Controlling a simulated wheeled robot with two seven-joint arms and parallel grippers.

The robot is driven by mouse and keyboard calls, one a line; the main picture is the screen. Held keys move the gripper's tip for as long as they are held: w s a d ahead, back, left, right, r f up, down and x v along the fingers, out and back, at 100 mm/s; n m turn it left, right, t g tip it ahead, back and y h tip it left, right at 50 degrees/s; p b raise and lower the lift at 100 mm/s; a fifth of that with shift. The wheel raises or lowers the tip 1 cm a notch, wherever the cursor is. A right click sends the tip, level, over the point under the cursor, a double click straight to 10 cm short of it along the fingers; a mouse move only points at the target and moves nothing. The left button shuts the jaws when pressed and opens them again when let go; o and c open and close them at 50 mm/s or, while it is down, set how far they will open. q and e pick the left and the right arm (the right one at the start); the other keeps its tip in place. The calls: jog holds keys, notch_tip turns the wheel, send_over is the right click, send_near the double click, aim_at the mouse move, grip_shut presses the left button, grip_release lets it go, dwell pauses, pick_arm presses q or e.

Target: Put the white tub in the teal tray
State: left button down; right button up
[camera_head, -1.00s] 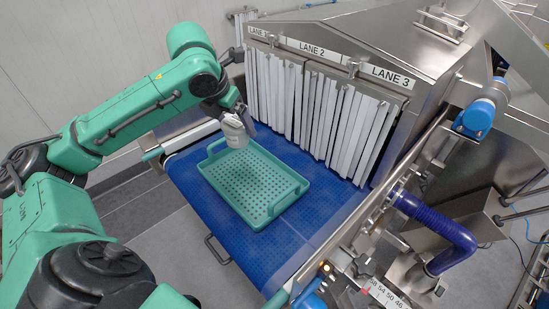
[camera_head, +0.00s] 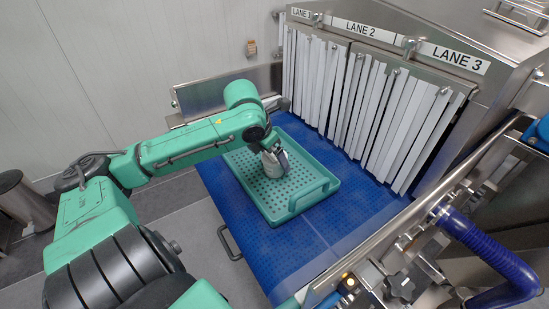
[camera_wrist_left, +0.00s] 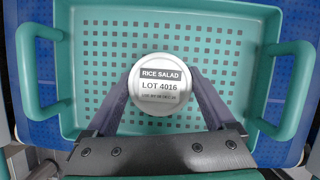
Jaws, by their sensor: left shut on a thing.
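The white tub (camera_head: 273,168) is held by my left gripper (camera_head: 275,158), over the inside of the teal tray (camera_head: 325,185). In the left wrist view the tub (camera_wrist_left: 160,84) shows its round lid, labelled "RICE SALAD" and "LOT 4016". The fingers of my left gripper (camera_wrist_left: 160,95) are closed on its two sides. The tray (camera_wrist_left: 262,75) lies around it, with a perforated floor and a handle at each side. I cannot tell whether the tub's base touches the tray floor. My right gripper is not in view.
The tray lies on a blue conveyor belt (camera_head: 300,255). White strip curtains (camera_head: 375,105) hang at the tunnel mouth behind it, under the LANE 2 and LANE 3 signs. A metal rail and a blue hose (camera_head: 480,250) stand at the right.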

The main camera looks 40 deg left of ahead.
pick_arm(q)
jog(key=shift+s, duration=0.1)
jog(key=shift+f, duration=0.1)
grip_release()
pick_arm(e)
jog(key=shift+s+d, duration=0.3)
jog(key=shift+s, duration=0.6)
pick_arm(q)
jog(key=b+v, duration=0.1)
jog(key=v, duration=1.1)
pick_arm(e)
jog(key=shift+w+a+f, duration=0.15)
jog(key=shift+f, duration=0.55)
